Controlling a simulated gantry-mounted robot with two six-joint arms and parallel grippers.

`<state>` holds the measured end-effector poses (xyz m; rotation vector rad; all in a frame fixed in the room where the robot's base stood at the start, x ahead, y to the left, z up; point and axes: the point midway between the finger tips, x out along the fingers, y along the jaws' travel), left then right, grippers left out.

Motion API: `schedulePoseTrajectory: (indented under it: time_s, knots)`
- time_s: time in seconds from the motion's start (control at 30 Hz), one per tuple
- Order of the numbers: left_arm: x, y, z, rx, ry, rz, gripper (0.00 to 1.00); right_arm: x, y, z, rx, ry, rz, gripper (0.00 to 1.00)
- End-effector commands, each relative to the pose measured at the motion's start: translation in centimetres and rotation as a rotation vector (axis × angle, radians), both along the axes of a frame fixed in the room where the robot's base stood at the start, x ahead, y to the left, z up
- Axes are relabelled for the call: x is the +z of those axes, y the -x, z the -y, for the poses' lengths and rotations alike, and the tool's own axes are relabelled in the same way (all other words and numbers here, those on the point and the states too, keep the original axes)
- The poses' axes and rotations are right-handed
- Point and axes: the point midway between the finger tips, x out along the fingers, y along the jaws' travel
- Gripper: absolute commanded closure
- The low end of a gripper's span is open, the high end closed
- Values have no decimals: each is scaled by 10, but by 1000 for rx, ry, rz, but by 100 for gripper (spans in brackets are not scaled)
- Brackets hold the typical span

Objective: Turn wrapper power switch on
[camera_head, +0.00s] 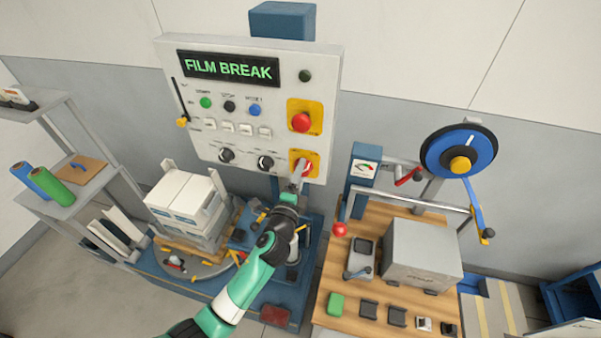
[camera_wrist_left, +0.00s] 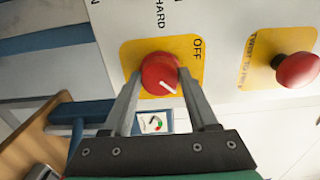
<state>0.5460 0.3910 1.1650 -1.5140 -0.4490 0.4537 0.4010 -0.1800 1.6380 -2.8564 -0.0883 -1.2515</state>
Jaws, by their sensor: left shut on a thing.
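The wrapper power switch is a red rotary knob (camera_wrist_left: 160,73) on a yellow plate (camera_wrist_left: 132,54) marked OFF, with a white pointer line that slants to the lower right in the left wrist view. In the head view the yellow plate (camera_head: 316,158) is at the lower right of the white control panel (camera_head: 330,75). My left gripper (camera_head: 301,173) is at the knob, its two fingers on either side of it and shut on it. The fingers partly hide the knob in the head view. My right gripper is not in view.
A red push button (camera_head: 301,122) on another yellow plate is above the switch. The panel display (camera_head: 228,67) reads FILM BREAK. White boxes (camera_head: 187,195) stand on the turntable at left. A wooden bench (camera_head: 345,312) with a grey box (camera_head: 420,251) is at right.

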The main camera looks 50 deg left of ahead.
Motion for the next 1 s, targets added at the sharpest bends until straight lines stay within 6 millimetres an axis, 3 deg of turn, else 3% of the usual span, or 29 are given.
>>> schedulePoseTrajectory:
  time_s: [0.37, 0.4, 0.53, 0.83, 1.0]
  knots:
    - [-1, 0, 0, 1, -6, -5, 97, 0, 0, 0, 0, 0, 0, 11]
    - [-1, 0, 0, 1, -6, -5, 34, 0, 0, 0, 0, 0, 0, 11]
    - [-1, 0, 0, 0, -5, -5, 11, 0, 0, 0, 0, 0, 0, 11]
    - [0, 1, 1, 0, -5, -3, 11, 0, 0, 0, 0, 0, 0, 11]
    - [0, 18, 12, -2, -5, -5, 11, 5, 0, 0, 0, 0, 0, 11]
